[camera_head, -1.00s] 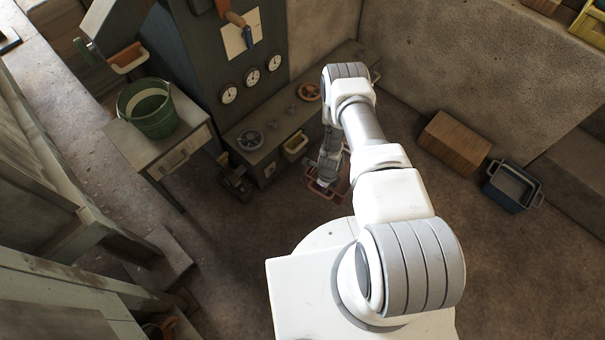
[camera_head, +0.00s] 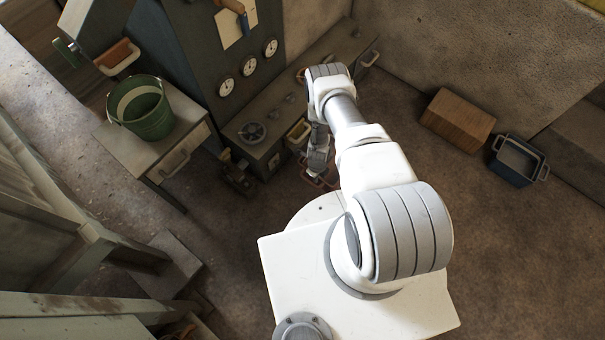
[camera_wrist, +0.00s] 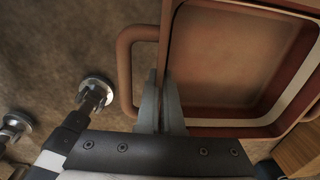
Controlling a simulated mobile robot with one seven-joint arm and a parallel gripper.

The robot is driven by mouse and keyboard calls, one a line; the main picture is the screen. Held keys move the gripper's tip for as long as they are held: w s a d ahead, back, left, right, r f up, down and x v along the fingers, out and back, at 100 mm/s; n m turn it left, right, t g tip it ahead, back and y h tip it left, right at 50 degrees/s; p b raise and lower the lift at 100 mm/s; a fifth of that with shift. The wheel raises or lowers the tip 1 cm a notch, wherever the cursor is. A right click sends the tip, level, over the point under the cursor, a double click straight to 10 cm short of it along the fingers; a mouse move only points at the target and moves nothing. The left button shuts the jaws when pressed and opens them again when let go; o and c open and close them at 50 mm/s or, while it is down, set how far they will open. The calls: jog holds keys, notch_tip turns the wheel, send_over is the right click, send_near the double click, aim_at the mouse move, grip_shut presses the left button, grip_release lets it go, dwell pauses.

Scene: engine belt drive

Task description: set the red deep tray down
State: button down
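The red deep tray (camera_wrist: 245,62) fills the right of the wrist view, with an open inside, a pale inner band and a loop handle on its left. In the head view only a small part of its red rim (camera_head: 321,183) shows below my arm; the rest is hidden. My gripper (camera_wrist: 162,88) is shut on the tray's left wall, one finger on each side, next to the handle. In the head view my gripper (camera_head: 318,165) points down in front of the bench. I cannot tell whether the tray touches anything beneath it.
A low bench (camera_head: 262,130) with a handwheel and knobs runs along the back. A green bucket (camera_head: 147,110) stands on a side table (camera_head: 185,140) at left. A wooden box (camera_head: 458,120) and a blue tray (camera_head: 518,160) lie at right. The floor between is mostly clear.

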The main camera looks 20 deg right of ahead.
notch_tip(320, 180, down, 9)
jog(key=b, duration=0.3)
jog(key=shift+b, duration=0.3)
jog(key=shift+w+a+r+b, duration=0.15)
jog(key=shift+w+a, duration=0.25)
jog(key=shift+w, duration=0.2)
jog(key=shift+w+a+f+b, duration=0.15)
jog(key=shift+w+a, duration=0.25)
jog(key=shift+w, duration=0.2)
jog(key=w+a+b, duration=0.1)
jog(key=w, duration=0.1)
jog(key=w+a+b, duration=0.1)
jog(key=w+a, duration=0.1)
jog(key=shift+f, duration=0.5)
jog(key=c, duration=1.1)
grip_release()
jog(key=shift+o, duration=0.2)
